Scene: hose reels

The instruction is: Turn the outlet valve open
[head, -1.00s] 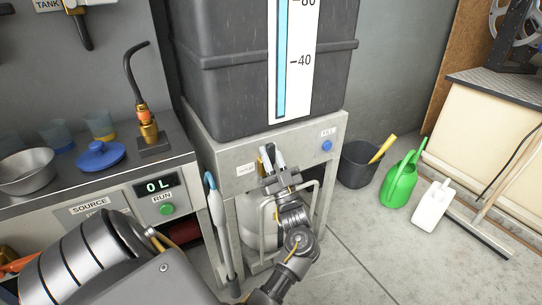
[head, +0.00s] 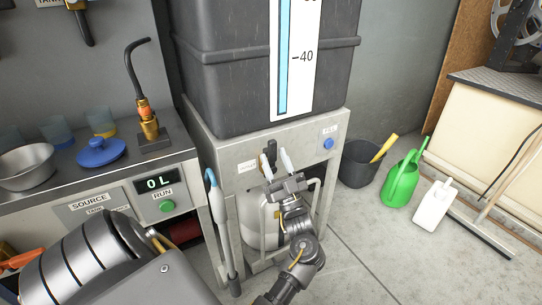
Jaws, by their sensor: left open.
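A large dark tank (head: 225,85) sits on a grey metal stand (head: 225,145). A small white label (head: 247,167), too small to read surely, is on the stand's front panel. My left gripper (head: 277,161) is open in front of this panel, just right of the label, with its fingers pointing up and away from me. A small dark part (head: 271,151) shows by the fingertips; it may be the outlet valve's handle, but the gripper covers most of that spot. I cannot tell whether the fingers touch it. My right gripper is not in view.
A blue knob (head: 328,143) is at the panel's right. A pale wand-like tool (head: 216,215) leans at the stand's left leg. The bench (head: 110,185) at left has a display reading 0 L. A dark bucket (head: 358,165) and green watering can (head: 401,180) stand right.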

